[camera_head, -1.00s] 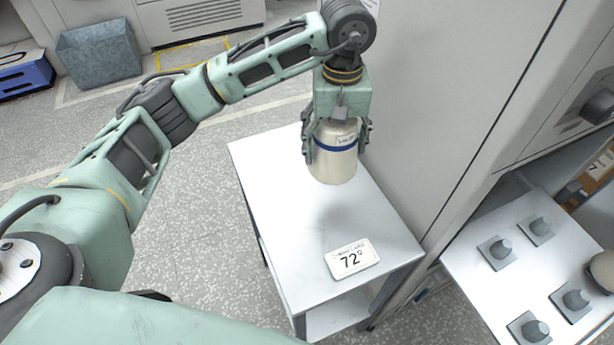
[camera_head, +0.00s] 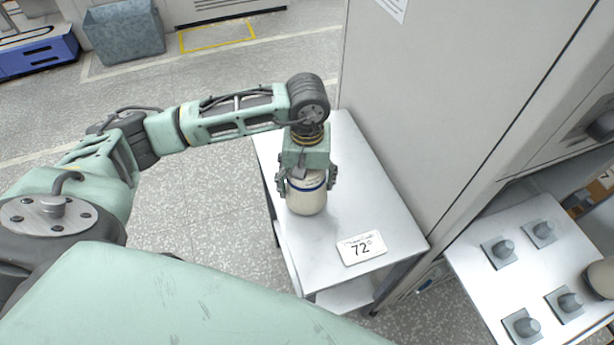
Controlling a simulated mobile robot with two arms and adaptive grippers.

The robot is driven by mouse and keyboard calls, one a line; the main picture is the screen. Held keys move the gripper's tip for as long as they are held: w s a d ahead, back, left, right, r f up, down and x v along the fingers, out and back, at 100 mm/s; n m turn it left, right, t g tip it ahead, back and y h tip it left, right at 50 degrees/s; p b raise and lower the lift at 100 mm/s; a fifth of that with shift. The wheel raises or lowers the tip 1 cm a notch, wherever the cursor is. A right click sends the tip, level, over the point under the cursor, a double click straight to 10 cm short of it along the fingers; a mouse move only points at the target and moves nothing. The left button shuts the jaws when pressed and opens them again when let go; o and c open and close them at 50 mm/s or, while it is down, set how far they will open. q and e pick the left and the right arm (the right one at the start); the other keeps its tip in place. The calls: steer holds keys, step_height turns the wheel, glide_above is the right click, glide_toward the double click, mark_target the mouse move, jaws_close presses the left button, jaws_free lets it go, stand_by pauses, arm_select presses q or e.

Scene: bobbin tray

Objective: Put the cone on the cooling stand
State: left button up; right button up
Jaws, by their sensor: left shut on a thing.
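The cone (camera_head: 306,200) is a cream-coloured, rounded body with a dark blue band near its top. My left gripper (camera_head: 307,183) is shut on its upper part from above and holds it upright. The cone is over the white top of the cooling stand (camera_head: 358,190), left of its middle. Its base looks at or very near the surface; I cannot tell whether it touches. A white card reading 72° (camera_head: 361,248) lies at the near end of the stand top. My right gripper is not in view.
A tall grey cabinet (camera_head: 440,100) stands right beside the stand. At the lower right, a white tray (camera_head: 482,262) carries several grey pegs, with another cream body (camera_head: 603,278) at the picture edge. A grey bin (camera_head: 125,32) and a blue drawer unit (camera_head: 38,55) stand far left.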

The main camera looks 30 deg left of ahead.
arm_select(q)
steer(key=shift+f, duration=0.1)
steer(key=o, duration=1.4)
steer(key=shift+o, duration=0.2)
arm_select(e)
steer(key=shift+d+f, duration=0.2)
